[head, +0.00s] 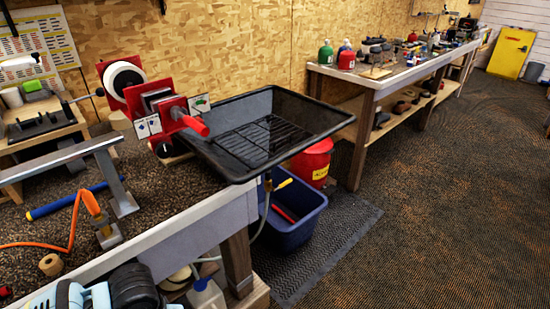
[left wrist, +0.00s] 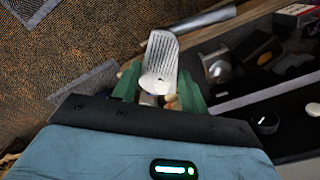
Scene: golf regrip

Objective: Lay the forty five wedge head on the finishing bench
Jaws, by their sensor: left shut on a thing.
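The wedge head (left wrist: 161,53), silvery with a grooved face, is in the left wrist view between the green-tipped fingers of my left gripper (left wrist: 159,90). The gripper is shut on it, and the face points toward the camera. I cannot read any loft number on it. In the head view, a long bench (head: 415,74) with bottles and tools runs along the back wall. A nearer bench (head: 165,236) carries a red clamp device (head: 160,103) and a black tray (head: 245,160). No label shows which is the finishing bench. My right gripper is not in view.
A blue tub (head: 290,212) and a red can (head: 312,163) stand under the tray. Open patterned floor (head: 440,210) lies to the right. In the left wrist view, a grey bar (left wrist: 207,19) and dark compartments with small parts lie beyond the gripper.

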